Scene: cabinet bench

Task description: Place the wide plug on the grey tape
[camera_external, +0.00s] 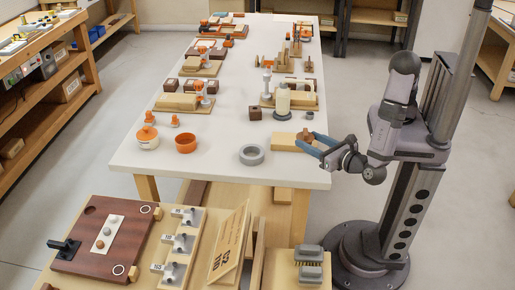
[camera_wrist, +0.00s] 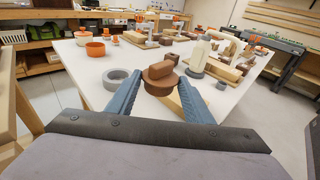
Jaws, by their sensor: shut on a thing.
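The wide plug (camera_wrist: 158,80) is a brown, round piece with a broader rim, held between the two blue fingers of my gripper (camera_wrist: 159,86) in the wrist view. In the external view the plug (camera_external: 305,134) shows small at the tips of my gripper (camera_external: 311,143), at the right side of the white table. The grey tape (camera_external: 251,155) is a ring lying flat near the table's front edge, to the left of my gripper and apart from it. In the wrist view the tape (camera_wrist: 116,79) lies left of the left finger.
A pale wooden block (camera_external: 284,142) lies by my gripper. A cream bottle-like piece (camera_external: 282,100) on a grey base stands behind it. An orange bowl (camera_external: 186,143) and a lidded white pot (camera_external: 147,138) stand left of the tape.

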